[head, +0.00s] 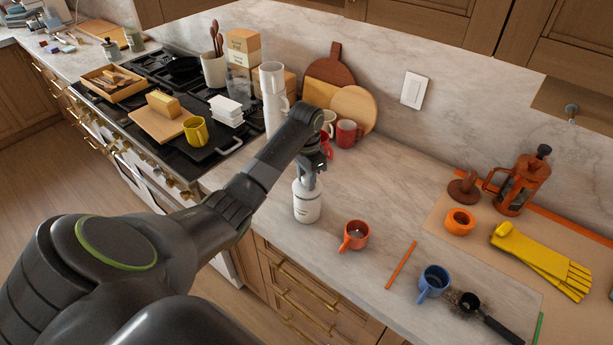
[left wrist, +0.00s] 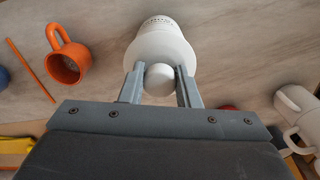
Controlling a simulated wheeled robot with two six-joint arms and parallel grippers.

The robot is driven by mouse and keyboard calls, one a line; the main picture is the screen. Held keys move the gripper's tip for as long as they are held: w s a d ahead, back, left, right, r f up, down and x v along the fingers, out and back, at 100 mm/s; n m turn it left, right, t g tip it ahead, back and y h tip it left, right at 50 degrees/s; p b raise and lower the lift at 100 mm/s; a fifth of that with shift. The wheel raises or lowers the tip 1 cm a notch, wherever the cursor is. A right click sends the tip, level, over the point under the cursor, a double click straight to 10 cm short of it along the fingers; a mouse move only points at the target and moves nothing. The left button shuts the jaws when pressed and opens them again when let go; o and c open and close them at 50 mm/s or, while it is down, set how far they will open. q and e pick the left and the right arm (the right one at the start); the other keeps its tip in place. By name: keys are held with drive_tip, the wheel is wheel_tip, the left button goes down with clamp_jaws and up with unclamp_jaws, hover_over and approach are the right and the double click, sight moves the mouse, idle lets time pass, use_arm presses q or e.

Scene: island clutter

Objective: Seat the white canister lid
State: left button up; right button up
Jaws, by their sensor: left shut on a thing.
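The white canister (head: 307,206) stands on the marble counter near its front edge in the head view. It also shows at the top of the left wrist view (left wrist: 159,22). Its white lid (left wrist: 158,50) is at the canister's top, with a round knob (left wrist: 159,78). My left gripper (left wrist: 160,84) is shut on the lid's knob, directly above the canister; in the head view the gripper (head: 309,178) hides part of the lid. I cannot tell whether the lid is fully down on the rim. My right gripper is not in view.
An orange mug (head: 354,236) stands close to the canister's right. An orange stick (head: 401,265), a blue mug (head: 433,283) and a black-handled scoop (head: 487,315) lie further right. Red mugs (head: 348,133) and stacked white cups (head: 272,100) stand behind my gripper.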

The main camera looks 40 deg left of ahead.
use_arm(q)
drive_tip(key=shift+f, duration=0.65)
drive_tip(key=o, duration=1)
drive_tip(key=shift+o, duration=0.2)
